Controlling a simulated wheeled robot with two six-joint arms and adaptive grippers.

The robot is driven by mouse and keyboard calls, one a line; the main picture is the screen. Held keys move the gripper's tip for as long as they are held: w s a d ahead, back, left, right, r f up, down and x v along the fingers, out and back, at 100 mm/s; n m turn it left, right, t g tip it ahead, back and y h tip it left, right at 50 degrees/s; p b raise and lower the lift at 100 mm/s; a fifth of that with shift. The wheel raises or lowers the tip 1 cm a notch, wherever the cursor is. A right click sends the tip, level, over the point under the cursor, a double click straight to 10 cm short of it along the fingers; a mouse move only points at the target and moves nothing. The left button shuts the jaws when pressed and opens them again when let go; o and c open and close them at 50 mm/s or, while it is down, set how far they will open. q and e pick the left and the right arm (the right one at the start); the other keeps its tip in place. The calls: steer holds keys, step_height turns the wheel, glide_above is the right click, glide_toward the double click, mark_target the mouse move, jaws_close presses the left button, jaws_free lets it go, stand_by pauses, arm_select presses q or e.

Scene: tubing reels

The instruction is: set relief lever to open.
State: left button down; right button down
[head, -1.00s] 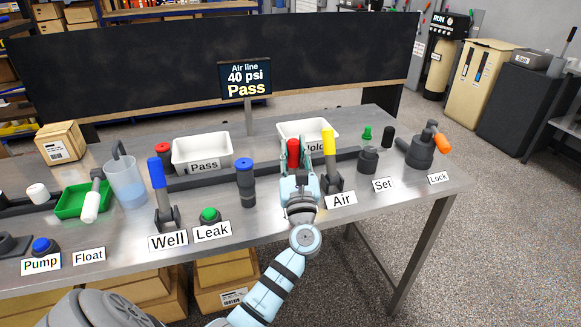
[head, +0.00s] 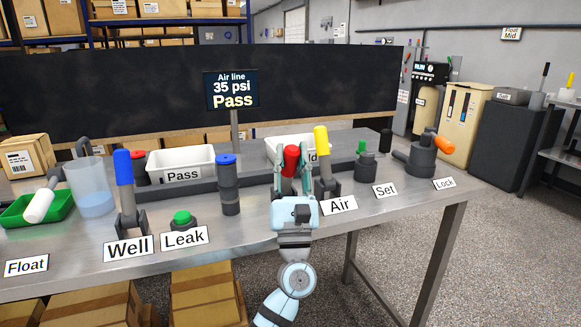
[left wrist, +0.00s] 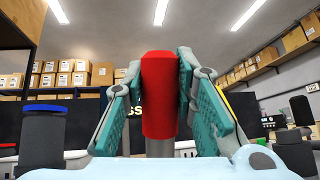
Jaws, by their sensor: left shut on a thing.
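A lever with a red handle (head: 291,158) stands on the metal bench between the blue-capped cylinder and the yellow Air lever. My left gripper (head: 292,168) is shut on this red handle. In the left wrist view the red handle (left wrist: 159,95) stands nearly upright between the teal fingers of the gripper (left wrist: 158,72). The lever's base is hidden behind my gripper, and no Relief label shows, so I cannot confirm its name or its marked position. A sign (head: 231,90) behind the bench reads "Air line 35 psi Pass". My right gripper is not in view.
The yellow Air lever (head: 321,150) stands close to the right of my gripper. The blue-capped cylinder (head: 228,188), green Leak button (head: 182,218) and blue Well lever (head: 123,170) are to the left. A white tray (head: 175,162) marked Pass sits behind.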

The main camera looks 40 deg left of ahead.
arm_select(q)
steer(key=shift+f, duration=0.1)
steer(key=c, duration=1.3)
jaws_free()
step_height(320, 180, up, 10)
steer(key=shift+r, duration=0.1)
